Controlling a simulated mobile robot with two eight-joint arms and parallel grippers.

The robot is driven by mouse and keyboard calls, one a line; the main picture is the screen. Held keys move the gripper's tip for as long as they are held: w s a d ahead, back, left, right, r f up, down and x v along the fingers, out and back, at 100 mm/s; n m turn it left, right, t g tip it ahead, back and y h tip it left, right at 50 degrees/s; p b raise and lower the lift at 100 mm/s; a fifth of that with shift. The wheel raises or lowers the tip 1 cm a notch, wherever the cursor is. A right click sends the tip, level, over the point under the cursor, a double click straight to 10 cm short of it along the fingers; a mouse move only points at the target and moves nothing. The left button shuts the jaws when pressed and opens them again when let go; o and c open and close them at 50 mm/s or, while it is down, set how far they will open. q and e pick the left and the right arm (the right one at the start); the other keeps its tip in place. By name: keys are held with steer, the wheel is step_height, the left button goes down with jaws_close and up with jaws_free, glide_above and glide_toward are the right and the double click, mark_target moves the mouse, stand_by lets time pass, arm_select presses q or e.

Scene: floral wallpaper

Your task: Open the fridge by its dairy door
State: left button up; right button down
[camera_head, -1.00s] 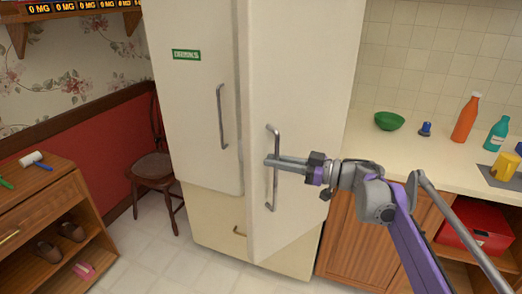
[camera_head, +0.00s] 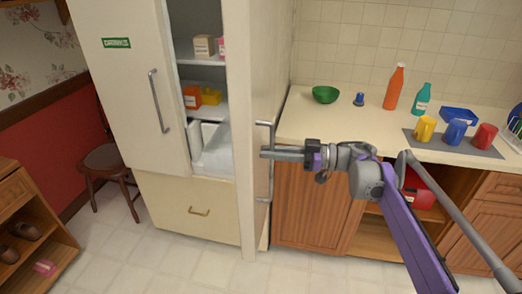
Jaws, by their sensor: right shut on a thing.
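The fridge's right door (camera_head: 262,75) stands part-way open, swung out so that it shows nearly edge-on. No label shows on it. My right gripper (camera_head: 270,153) is shut on this door's vertical handle (camera_head: 271,184). The left door (camera_head: 130,85) is shut and carries a green label (camera_head: 116,43), with its own handle (camera_head: 160,102) free. Between the doors I see shelves (camera_head: 206,112) with small boxes (camera_head: 203,46), an orange and a yellow item (camera_head: 210,96). A drawer (camera_head: 190,209) below is shut. My left gripper is out of view.
A counter (camera_head: 330,130) to the right holds a green bowl (camera_head: 325,94), bottles (camera_head: 394,87) and mugs (camera_head: 425,129) on a grey mat. A wooden chair (camera_head: 107,160) stands left of the fridge. The tiled floor (camera_head: 185,265) in front is clear.

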steer(key=shift+w+d+r+p, duration=0.1)
steer(key=shift+w+d+p, duration=0.1)
steer(key=shift+d, duration=1.05)
steer(key=shift+w+d+p, duration=0.1)
steer(key=shift+w+d, duration=0.05)
steer(key=shift+d, duration=1.1)
steer(key=c, duration=1.2)
jaws_free()
steer(key=shift+o, duration=0.2)
steer(key=shift+d, duration=0.1)
steer(key=d, duration=1)
steer(key=shift+s+d, duration=0.3)
steer(key=shift+s, duration=0.1)
